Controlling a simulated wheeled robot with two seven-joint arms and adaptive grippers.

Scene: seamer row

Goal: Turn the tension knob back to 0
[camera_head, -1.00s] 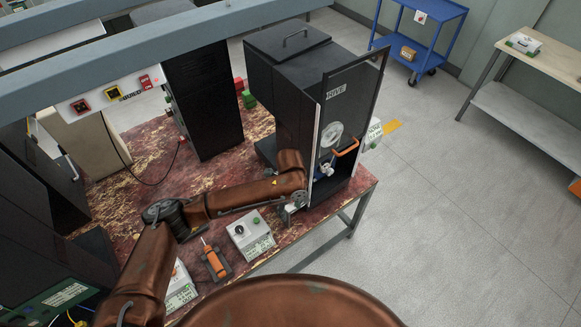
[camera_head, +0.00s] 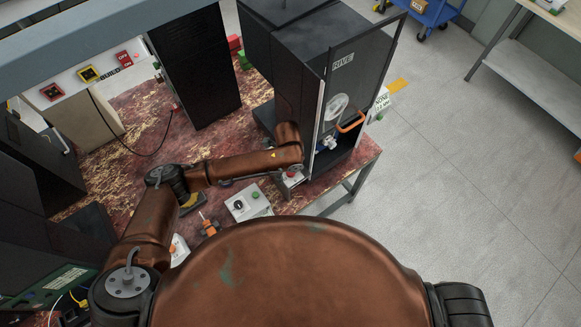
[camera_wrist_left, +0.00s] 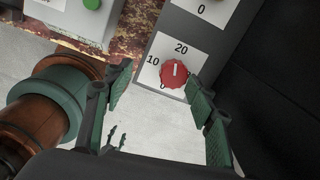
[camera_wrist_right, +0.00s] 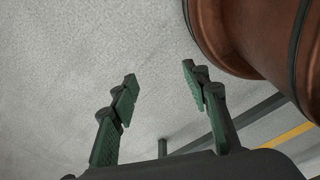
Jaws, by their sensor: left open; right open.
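The red tension knob (camera_wrist_left: 173,75) sits on a white dial plate marked 10 and 20, with a 0 partly covered at its lower left. Its white mark stands nearly upright in the left wrist view, towards the 20 side. My left gripper (camera_wrist_left: 160,78) is open, its green-padded fingers on either side of the knob in that view; contact cannot be told. In the head view the knob (camera_head: 291,174) shows small beside the end of my left arm, and that gripper's fingers are hard to make out. My right gripper (camera_wrist_right: 159,72) is open and empty above grey floor.
The black machine (camera_head: 285,65) with a clear-looking door and orange handle (camera_head: 352,122) stands beside my left arm. A white control box (camera_head: 248,203) and an orange tool (camera_head: 208,226) lie on the worn red table. A blue cart (camera_head: 432,12) stands at the back.

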